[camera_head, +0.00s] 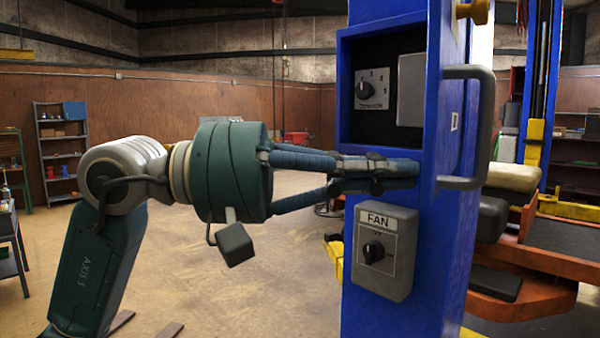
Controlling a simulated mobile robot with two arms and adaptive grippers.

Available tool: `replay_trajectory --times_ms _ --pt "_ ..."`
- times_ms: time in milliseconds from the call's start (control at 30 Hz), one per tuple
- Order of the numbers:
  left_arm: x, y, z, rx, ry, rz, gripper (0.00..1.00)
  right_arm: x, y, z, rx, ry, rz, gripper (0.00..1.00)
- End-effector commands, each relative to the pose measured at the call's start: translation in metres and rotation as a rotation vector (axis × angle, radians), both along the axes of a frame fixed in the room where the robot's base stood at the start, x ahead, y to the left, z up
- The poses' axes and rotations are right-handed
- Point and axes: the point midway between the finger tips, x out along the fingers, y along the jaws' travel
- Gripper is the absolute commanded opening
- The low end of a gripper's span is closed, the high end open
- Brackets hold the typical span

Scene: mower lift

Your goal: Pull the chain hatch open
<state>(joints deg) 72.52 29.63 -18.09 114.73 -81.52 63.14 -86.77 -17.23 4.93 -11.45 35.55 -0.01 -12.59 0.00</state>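A blue post (405,310) stands right of centre. Its dark recess (390,52) holds a numbered dial (371,90) and a plain grey panel (411,90). A grey bar handle (482,120) sticks out from the post's right side. I cannot tell which part is the chain hatch. My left gripper (378,174) reaches in from the left, level with the recess's lower edge. Its fingers converge and look shut, with nothing visible between them. They cover part of the post's front; whether they touch it is unclear. My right gripper is out of view.
A grey FAN switch box (383,252) sits on the post just below my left gripper. An orange lift structure (525,290) stands behind at right. A shelf (62,150) stands at the far left wall. The floor left of the post is mostly clear.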

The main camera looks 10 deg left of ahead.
Motion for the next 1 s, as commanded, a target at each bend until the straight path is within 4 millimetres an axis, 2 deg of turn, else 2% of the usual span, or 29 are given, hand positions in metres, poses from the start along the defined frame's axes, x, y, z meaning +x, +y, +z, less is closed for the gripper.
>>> replay_trajectory --times_ms 33,200,400,567,1000 --pt "-0.004 -0.006 -0.003 0.001 -0.003 -0.002 0.0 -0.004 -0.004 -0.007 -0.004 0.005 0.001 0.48" --pt "-0.012 -0.024 -0.002 0.001 -0.003 0.0 0.0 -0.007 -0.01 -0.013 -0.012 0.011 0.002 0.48" --pt "-0.018 -0.038 -0.001 0.0 -0.002 0.0 0.0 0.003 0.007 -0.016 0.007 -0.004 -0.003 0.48" --pt "-0.019 -0.042 0.0 0.0 0.001 0.0 0.0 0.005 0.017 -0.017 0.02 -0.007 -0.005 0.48" --pt "-0.019 -0.041 -0.001 0.0 0.001 0.001 0.0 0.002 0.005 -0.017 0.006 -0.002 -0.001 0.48"
